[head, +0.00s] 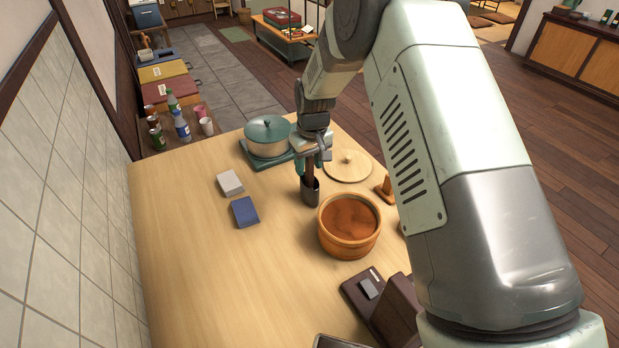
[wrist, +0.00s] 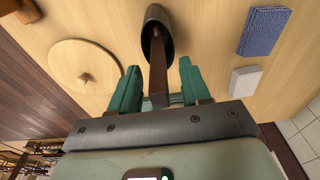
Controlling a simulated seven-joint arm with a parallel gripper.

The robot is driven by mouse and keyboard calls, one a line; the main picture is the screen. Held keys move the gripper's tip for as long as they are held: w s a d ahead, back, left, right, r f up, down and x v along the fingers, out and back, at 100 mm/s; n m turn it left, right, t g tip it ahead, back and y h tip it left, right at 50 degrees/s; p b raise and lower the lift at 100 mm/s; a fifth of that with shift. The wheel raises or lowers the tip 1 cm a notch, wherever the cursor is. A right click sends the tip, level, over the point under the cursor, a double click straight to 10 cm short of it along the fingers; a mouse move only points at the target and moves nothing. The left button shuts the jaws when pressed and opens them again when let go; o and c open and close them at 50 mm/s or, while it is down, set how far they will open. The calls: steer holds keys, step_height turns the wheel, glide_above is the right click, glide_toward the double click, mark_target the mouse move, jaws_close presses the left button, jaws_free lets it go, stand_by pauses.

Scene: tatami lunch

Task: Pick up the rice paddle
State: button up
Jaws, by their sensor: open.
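The rice paddle (wrist: 158,82) is brown and stands in a dark grey cup (head: 311,194) on the table, its upper part sticking out. The cup also shows at the top of the wrist view (wrist: 150,16). My gripper (head: 310,166) is just above the cup. In the wrist view, the green fingers of my gripper (wrist: 158,78) are apart, one on each side of the paddle, with gaps visible. The paddle's lower end is hidden in the cup.
A wooden tub (head: 345,247) stands close in front of the cup. A round lid (head: 348,166) lies to the right, and a green pot (head: 268,136) stands behind left. A white block (head: 229,183) and a blue block (head: 245,212) lie left. The table's left front is clear.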

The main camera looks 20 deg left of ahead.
steer(key=shift+c, duration=0.2)
jaws_close()
steer(key=shift+r, duration=0.1)
